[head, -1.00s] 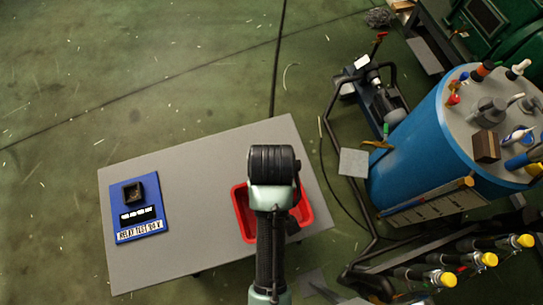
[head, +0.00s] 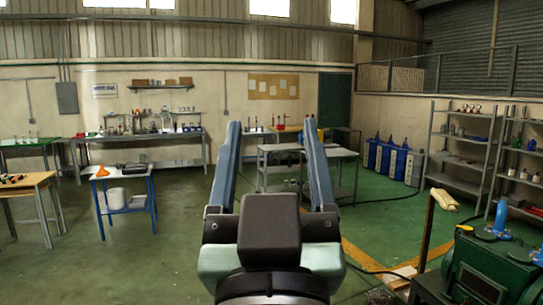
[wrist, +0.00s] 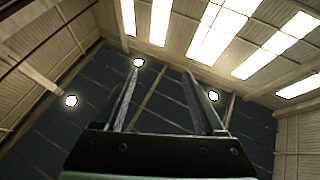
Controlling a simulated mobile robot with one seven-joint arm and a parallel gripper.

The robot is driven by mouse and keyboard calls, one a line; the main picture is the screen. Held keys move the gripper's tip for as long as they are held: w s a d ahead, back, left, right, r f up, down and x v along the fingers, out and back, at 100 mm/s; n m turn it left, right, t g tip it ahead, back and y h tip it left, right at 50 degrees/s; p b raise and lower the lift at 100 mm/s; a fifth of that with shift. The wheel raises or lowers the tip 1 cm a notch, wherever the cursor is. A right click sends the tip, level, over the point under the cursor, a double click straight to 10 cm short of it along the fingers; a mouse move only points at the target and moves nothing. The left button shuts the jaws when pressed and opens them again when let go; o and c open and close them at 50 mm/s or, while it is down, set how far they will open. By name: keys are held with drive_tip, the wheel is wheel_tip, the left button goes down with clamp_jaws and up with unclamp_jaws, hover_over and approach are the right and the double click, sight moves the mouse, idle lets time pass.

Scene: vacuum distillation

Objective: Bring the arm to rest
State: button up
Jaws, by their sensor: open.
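My gripper (head: 271,128) is raised in front of the head camera, its two long grey-blue fingers spread apart and pointing up and away. Nothing is between the fingers. In the wrist view, my gripper (wrist: 160,75) is also open and empty, with the roof behind it. It touches nothing in either view.
A grey metal table (head: 308,150) stands beyond my gripper. A small table with blue legs (head: 125,175) and a wooden-topped table (head: 27,181) are at left. Shelving (head: 465,145) and a green machine (head: 490,270) are at right. Open green floor lies at left centre.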

drive_tip(key=s+r+t, duration=0.3)
drive_tip(key=s+r, duration=0.2)
drive_tip(key=r, duration=0.1)
drive_tip(key=shift+s, duration=0.2)
drive_tip(key=shift+r, duration=0.1)
idle(0.7)
